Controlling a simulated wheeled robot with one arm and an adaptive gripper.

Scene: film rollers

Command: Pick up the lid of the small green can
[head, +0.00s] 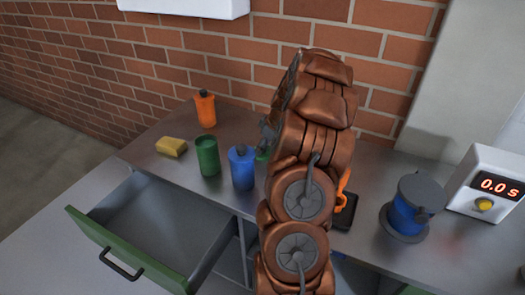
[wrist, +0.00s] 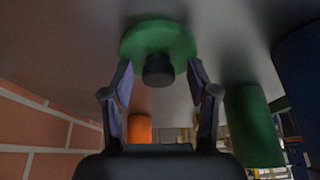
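The small green can (head: 207,157) stands upright on the grey counter, its top appearing open. It also shows at the right in the wrist view (wrist: 252,125). Its lid (wrist: 158,38), a green disc with a black knob (wrist: 158,70), lies apart from it on the counter. In the head view only a sliver of the lid (head: 262,154) shows beside my arm. My gripper (wrist: 160,74) is open, its fingers on either side of the knob with gaps between. In the head view my arm hides most of the gripper.
A blue can (head: 242,168) stands right of the green can, close to my arm. An orange can (head: 205,109) and a yellow sponge (head: 171,147) are further back and left. A green-fronted drawer (head: 130,255) is open. A blue container (head: 408,215) and a timer (head: 490,185) stand right.

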